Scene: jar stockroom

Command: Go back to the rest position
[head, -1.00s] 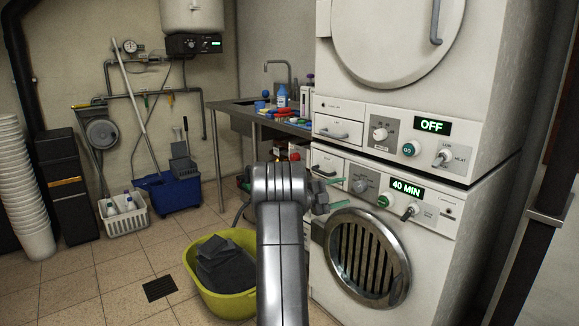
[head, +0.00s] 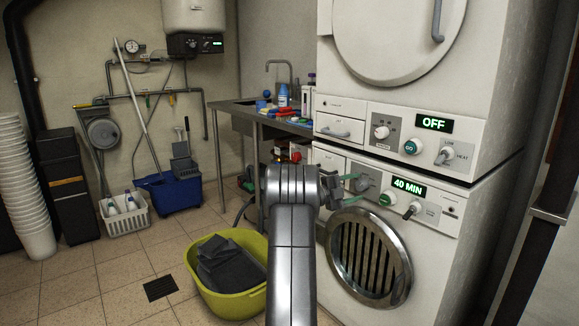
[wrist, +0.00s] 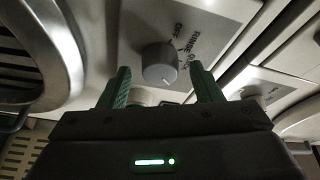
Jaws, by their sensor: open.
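My gripper (head: 352,190) is in front of the control panel of the lower machine (head: 330,260), its green fingers pointing right toward a grey knob (head: 366,182). In the wrist view my gripper (wrist: 160,72) has its two green fingers spread, with nothing held. The knob (wrist: 159,63) shows beyond and between the fingertips, with gaps on both sides; its pointer and printed lettering, including OFF, are visible. The lower machine's display (head: 408,188) reads 40 MIN. My forearm hides part of the floor and the lower machine's left side.
The upper machine (head: 480,100) shows OFF on its display. A yellow-green tub (head: 262,268) with dark cloth stands left of my arm. A sink bench (head: 228,106), a blue mop bucket (head: 177,194) and a white basket (head: 137,221) are further back.

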